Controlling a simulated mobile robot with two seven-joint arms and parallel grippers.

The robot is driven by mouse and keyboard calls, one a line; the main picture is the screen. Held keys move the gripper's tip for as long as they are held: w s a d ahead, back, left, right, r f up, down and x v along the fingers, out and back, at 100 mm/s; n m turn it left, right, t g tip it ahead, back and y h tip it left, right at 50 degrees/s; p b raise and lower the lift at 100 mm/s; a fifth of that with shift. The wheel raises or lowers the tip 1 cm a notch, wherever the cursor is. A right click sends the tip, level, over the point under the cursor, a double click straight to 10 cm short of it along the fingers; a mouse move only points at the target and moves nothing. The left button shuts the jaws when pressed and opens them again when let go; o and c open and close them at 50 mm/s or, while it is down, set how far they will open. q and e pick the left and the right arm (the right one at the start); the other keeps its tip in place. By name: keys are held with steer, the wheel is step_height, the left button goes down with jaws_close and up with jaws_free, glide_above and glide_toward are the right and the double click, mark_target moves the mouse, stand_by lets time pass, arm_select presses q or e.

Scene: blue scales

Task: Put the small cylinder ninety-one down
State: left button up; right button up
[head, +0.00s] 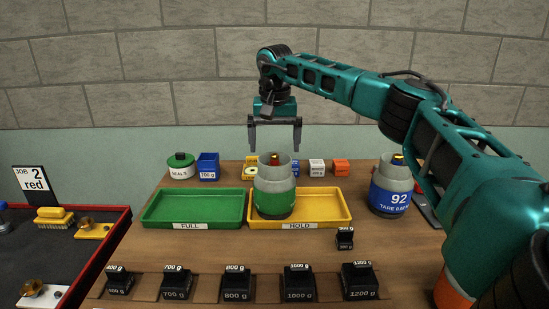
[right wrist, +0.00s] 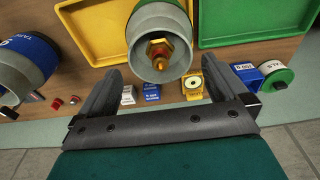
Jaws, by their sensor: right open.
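A small cylinder with a green body and grey collar (head: 274,198) stands upright in the left part of the yellow HOLD tray (head: 330,222). No number shows on it. In the right wrist view its grey collar and brass valve (right wrist: 158,47) show at the top centre. My right gripper (head: 274,148) is open and empty, above and behind the cylinder in the head view, its fingers apart from it. The right wrist view shows the open fingers (right wrist: 160,80) with nothing gripped. A blue cylinder marked 92 (head: 390,190) stands to the right. My left gripper is out of view.
The green FULL tray (head: 195,222) is empty, left of the HOLD tray. Behind are a green SEALS tub (head: 181,168), a blue bin (head: 208,168) and small coloured boxes. Black weights line the front, with a small one (head: 345,238) nearer the tray. A red-edged bench is left.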

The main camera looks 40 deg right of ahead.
step_height(320, 180, up, 6)
steer(key=shift+s+a, duration=0.25)
stand_by(0.5)
